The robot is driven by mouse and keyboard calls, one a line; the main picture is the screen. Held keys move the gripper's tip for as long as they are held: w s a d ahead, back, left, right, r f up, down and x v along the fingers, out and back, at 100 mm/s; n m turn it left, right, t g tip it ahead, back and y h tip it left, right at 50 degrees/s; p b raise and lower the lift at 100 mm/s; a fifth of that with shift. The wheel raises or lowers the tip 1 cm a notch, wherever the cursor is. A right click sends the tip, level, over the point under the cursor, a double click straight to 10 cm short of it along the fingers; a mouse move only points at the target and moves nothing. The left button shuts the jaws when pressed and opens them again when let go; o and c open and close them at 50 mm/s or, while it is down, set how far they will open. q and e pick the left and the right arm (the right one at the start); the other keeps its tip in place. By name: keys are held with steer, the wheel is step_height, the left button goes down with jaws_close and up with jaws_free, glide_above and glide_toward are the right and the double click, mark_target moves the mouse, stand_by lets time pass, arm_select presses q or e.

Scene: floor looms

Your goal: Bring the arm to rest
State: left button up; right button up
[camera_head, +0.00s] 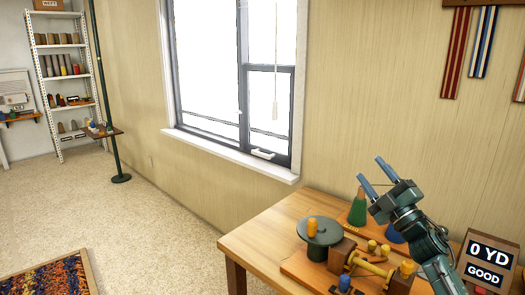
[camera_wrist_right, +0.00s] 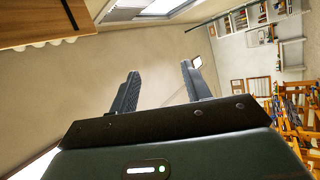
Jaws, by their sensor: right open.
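My right arm (camera_head: 432,252) comes in from the lower right in the head view and reaches up over the wooden table. Its gripper (camera_head: 369,170) is raised above the table, tilted up and to the left, with its two blue-grey fingers apart. In the right wrist view the same gripper (camera_wrist_right: 160,70) shows two separated fingers with nothing between them. It holds nothing and appears clear of the things on the table. My left gripper is in neither view.
A sign (camera_head: 487,263) reading "0 YD GOOD" stands at right. Open carpet lies left.

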steer(key=w+d+f+m+g+h, duration=0.4)
steer(key=d+f+m+h, duration=0.65)
steer(key=m, duration=0.55)
steer(key=s+a+f+g, duration=0.1)
steer(key=s+a+f, duration=0.4)
steer(key=f, duration=0.2)
steer(key=s+a+f+g, duration=0.2)
steer(key=s+a+f, duration=0.3)
steer(key=f, duration=0.3)
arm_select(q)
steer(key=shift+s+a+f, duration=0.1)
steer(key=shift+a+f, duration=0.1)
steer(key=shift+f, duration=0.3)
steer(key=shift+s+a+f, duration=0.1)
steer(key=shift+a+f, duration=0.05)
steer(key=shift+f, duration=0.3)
arm_select(e)
steer(key=s+a+f+g+y, duration=0.1)
steer(key=s+a+f, duration=0.2)
steer(key=s, duration=0.7)
steer(key=s+a+f+g+y, duration=0.1)
steer(key=s+a+f, duration=0.3)
steer(key=s, duration=0.6)
steer(key=s+a+f+g+y, duration=0.2)
steer(key=s+a+f, duration=0.2)
steer(key=s, duration=0.6)
steer(key=shift+a+f, duration=0.15)
steer(key=shift+a, duration=0.7)
